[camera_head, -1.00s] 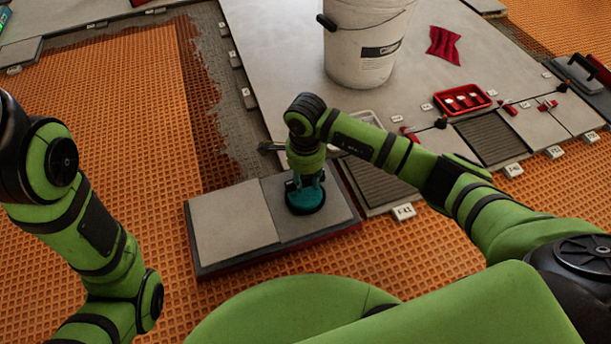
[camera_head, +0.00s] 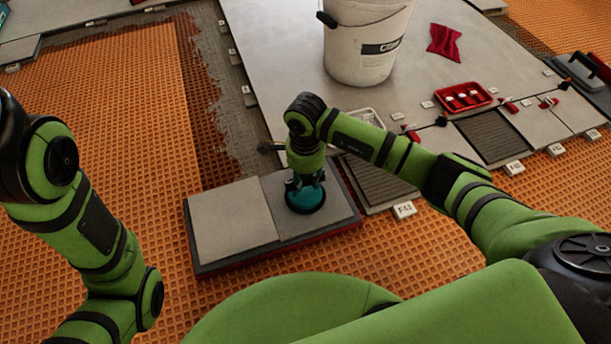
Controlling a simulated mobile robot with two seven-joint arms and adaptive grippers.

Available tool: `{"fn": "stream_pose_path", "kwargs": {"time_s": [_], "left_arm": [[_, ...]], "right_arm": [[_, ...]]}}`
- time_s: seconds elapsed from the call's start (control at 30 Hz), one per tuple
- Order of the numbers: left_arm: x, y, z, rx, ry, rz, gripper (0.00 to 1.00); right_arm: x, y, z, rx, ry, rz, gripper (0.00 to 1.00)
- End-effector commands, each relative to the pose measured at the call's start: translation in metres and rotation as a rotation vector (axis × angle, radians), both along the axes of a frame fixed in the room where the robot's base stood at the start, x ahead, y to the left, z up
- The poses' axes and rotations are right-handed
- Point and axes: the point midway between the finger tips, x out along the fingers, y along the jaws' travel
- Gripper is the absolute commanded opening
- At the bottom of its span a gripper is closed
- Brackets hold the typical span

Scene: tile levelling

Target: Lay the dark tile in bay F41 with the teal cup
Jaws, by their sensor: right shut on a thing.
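The teal cup (camera_head: 305,199) stands on the darker grey tile (camera_head: 335,209), which lies on the right half of a red-edged board. My right gripper (camera_head: 304,180) comes down from above and is shut on the cup's top. The cup's base appears to touch the tile. Bay F41 (camera_head: 375,183), a ribbed dark grey recess, lies just right of the board, with a white tag (camera_head: 404,210) at its front edge. The tag's text is blurred now. My left arm is at the left edge; its gripper is outside the view.
A lighter tile (camera_head: 232,222) lies on the board's left half. A white bucket (camera_head: 362,50), a red tray (camera_head: 463,97) and a red cloth (camera_head: 444,42) stand on the laid tiles. Another ribbed bay (camera_head: 490,135) is further right. Orange mat (camera_head: 100,110) covers the left.

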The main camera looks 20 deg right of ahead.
Motion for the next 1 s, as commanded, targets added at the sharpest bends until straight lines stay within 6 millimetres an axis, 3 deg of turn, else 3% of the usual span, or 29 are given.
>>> {"fn": "stream_pose_path", "kwargs": {"time_s": [0.1, 0.13, 0.2, 0.5, 0.63, 1.0], "left_arm": [[0.000, 0.000, 0.000, 0.000, 0.000, 0.000, 0.40], [0.000, 0.000, 0.000, 0.000, 0.000, 0.000, 0.40], [0.000, 0.000, 0.000, -0.001, -0.001, 0.000, 0.40], [0.000, 0.001, 0.001, -0.006, -0.001, -0.002, 0.40], [0.000, 0.001, 0.001, -0.005, 0.000, -0.002, 0.40], [0.000, 0.001, 0.001, -0.002, 0.000, -0.001, 0.40]], "right_arm": [[0.001, 0.000, 0.001, 0.001, -0.003, 0.000, 0.00], [0.001, 0.000, 0.001, 0.001, -0.003, 0.000, 0.40], [0.001, 0.000, 0.001, 0.000, -0.003, 0.000, 0.60], [0.000, 0.000, 0.000, -0.001, 0.001, 0.000, 0.60], [0.001, 0.000, 0.008, 0.001, -0.003, 0.000, 0.60], [0.002, 0.000, 0.082, -0.001, -0.007, 0.001, 0.60]]}}
